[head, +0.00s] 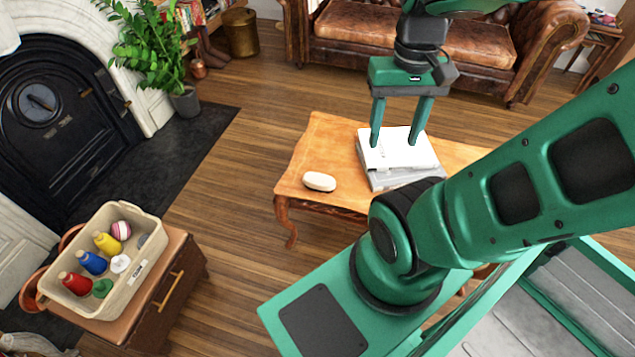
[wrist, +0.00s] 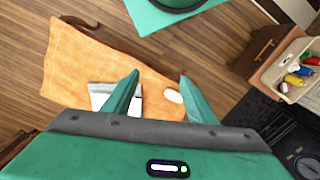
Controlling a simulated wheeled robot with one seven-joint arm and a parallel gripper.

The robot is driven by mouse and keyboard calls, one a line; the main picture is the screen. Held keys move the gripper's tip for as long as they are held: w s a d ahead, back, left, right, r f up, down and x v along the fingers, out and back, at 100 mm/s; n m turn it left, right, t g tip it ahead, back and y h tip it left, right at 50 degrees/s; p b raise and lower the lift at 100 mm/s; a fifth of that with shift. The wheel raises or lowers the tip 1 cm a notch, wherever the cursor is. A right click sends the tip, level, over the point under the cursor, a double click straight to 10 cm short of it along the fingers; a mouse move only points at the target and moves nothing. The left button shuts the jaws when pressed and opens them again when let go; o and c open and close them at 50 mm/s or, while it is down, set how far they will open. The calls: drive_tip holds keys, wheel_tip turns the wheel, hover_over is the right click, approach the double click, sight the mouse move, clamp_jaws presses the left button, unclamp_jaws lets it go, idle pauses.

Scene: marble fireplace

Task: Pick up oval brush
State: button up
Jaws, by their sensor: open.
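The oval brush (head: 319,181) is a small off-white oval lying on the left part of the wooden coffee table (head: 310,152). It also shows in the wrist view (wrist: 173,96), just left of the right-hand finger. My gripper (head: 397,143) is open and empty, fingers pointing down. In the head view it appears over the white books, to the right of the brush and apart from it. In the wrist view the gripper (wrist: 160,78) has its two fingers spread wide above the table.
A stack of white books (head: 402,150) lies on the table right of the brush. A beige bin (head: 70,307) with several coloured bottles stands on a small cabinet (head: 184,262) at lower left. A leather sofa (head: 350,22) is behind. Wooden floor is clear left of the table.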

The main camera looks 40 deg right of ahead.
drive_tip(key=shift+o, duration=1.2)
drive_tip(key=shift+s+d+r, duration=0.1)
drive_tip(key=shift+s, duration=0.05)
drive_tip(key=n+t+y, duration=0.3)
drive_tip(key=n+t, duration=0.1)
drive_tip(key=n, duration=1)
hover_over(320, 179)
drive_tip(key=s+d, duration=0.1)
drive_tip(key=s, duration=0.1)
wheel_tip(320, 179, down, 39)
drive_tip(key=shift+f, duration=0.2)
drive_tip(key=shift+w+d+x, duration=0.1)
drive_tip(key=shift+x, duration=1.4)
drive_tip(key=shift+w+d+x, duration=0.1)
drive_tip(key=shift+w+x, duration=0.05)
drive_tip(key=shift+x, duration=1.35)
drive_tip(key=shift+f, duration=0.25)
